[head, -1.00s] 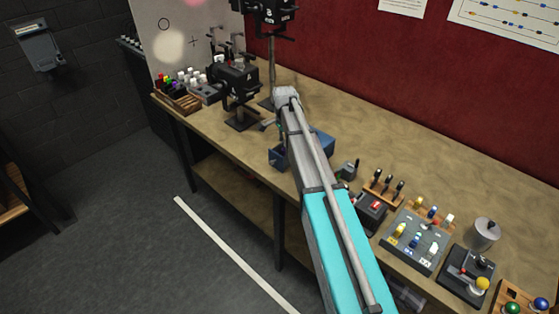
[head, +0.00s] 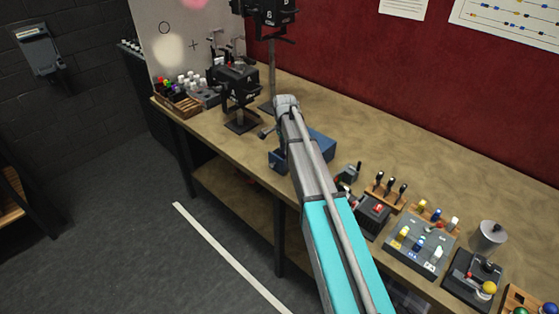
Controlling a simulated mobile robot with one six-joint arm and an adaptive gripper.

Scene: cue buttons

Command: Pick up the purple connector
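A wooden tray (head: 184,111) with small coloured pieces stands at the left end of the workbench. Red, yellow, green and white tops show in and around it. A purplish spot seems to sit among them, but it is too small for me to tell whether it is the purple connector. My arm reaches across the picture from the bottom to the middle of the bench, well to the right of the tray. My gripper's fingers do not show; they seem hidden behind my own arm. I cannot see anything held.
A black stand-mounted device (head: 235,82) stands just right of the tray. A blue box (head: 318,148) lies partly behind my arm. A switch panel (head: 418,246), a joystick box (head: 472,277) and a metal canister (head: 490,237) occupy the right. The bench (head: 385,135) is clear toward the red wall.

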